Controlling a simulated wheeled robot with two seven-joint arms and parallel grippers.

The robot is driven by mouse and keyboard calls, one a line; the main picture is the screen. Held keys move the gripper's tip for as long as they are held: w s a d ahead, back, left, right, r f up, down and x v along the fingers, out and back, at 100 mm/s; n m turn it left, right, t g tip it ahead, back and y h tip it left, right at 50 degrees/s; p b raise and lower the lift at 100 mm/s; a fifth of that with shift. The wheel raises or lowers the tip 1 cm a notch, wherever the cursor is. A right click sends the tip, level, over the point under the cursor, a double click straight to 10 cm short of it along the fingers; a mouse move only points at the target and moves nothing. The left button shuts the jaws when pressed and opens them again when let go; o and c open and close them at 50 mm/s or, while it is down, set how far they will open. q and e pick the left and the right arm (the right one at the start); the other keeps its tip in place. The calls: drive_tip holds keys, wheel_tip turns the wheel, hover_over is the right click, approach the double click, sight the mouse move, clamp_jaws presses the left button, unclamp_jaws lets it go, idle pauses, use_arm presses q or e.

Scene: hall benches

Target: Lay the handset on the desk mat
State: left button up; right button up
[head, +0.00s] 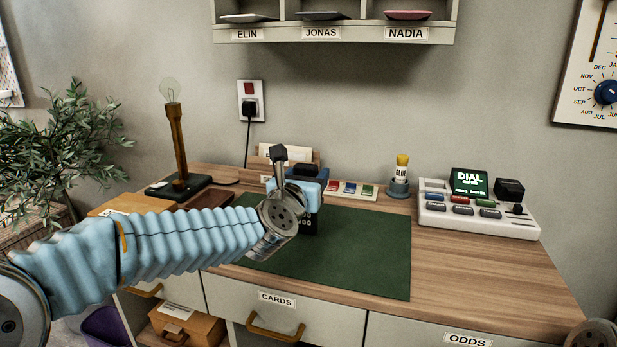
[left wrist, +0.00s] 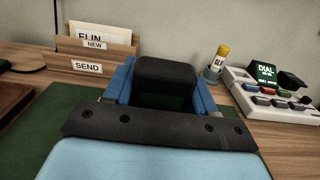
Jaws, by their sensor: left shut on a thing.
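The handset (head: 309,226) is a dark, blocky thing with small light marks low on its face. My left gripper (head: 309,190) is shut on it and holds it upright over the back middle of the green desk mat (head: 365,255). In the left wrist view the handset's black end (left wrist: 167,75) stands between the two blue fingers. My wrist hides part of the handset, and I cannot tell whether its lower end touches the mat. My right gripper is not in view.
A letter rack (left wrist: 95,68) marked SEND, a tray of coloured pieces (head: 352,189) and a glue stick (head: 400,172) stand behind the mat. A white DIAL console (head: 478,216) is at right, a bulb lamp (head: 178,140) at left. The mat's right part is clear.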

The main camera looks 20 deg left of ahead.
use_arm(q)
drive_tip(key=shift+f, duration=0.15)
drive_tip(key=o, duration=1.1)
drive_tip(key=shift+r, duration=0.2)
drive_tip(key=s+b, duration=0.1)
drive_tip(key=s, duration=1.1)
drive_tip(key=shift+a, duration=0.2)
